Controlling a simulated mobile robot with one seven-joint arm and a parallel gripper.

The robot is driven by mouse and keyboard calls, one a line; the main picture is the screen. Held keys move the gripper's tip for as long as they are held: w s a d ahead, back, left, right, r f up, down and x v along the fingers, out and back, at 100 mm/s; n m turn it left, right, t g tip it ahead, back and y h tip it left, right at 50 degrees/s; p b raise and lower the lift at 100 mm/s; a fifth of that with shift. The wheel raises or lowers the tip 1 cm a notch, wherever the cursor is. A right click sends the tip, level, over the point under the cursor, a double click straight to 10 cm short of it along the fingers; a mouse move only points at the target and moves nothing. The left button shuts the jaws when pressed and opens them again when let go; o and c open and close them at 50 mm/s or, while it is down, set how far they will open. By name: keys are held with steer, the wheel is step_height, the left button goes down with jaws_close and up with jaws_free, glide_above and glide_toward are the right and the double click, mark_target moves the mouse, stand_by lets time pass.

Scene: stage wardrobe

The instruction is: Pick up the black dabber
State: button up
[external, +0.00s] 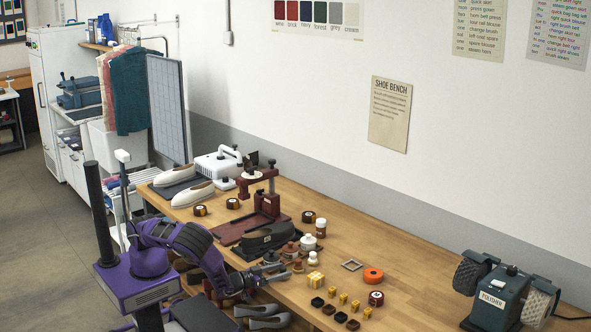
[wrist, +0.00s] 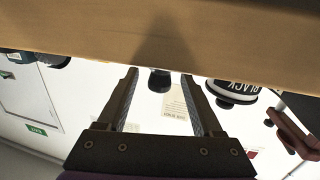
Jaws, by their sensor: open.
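My gripper (external: 281,271) is open above the bench's front edge, beside a cluster of small knobbed dabbers (external: 298,265). In the wrist view, which looks inverted, my gripper (wrist: 159,74) has a finger on either side of a small dark stubby thing (wrist: 160,82). It looks like the black dabber, but its details are too dark to be sure. It appears between or just beyond the fingertips; contact cannot be told. A round black piece lettered BLACK (wrist: 232,91) with a pale rim is right of the fingers. In the external view I cannot tell which dabber is black.
The polisher (external: 499,296) stands at right. Bare wood lies between ring and polisher.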

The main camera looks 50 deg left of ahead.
steer(key=shift+w+d, duration=0.1)
steer(key=shift+w, duration=0.55)
jaws_close()
steer(key=shift+r, duration=0.1)
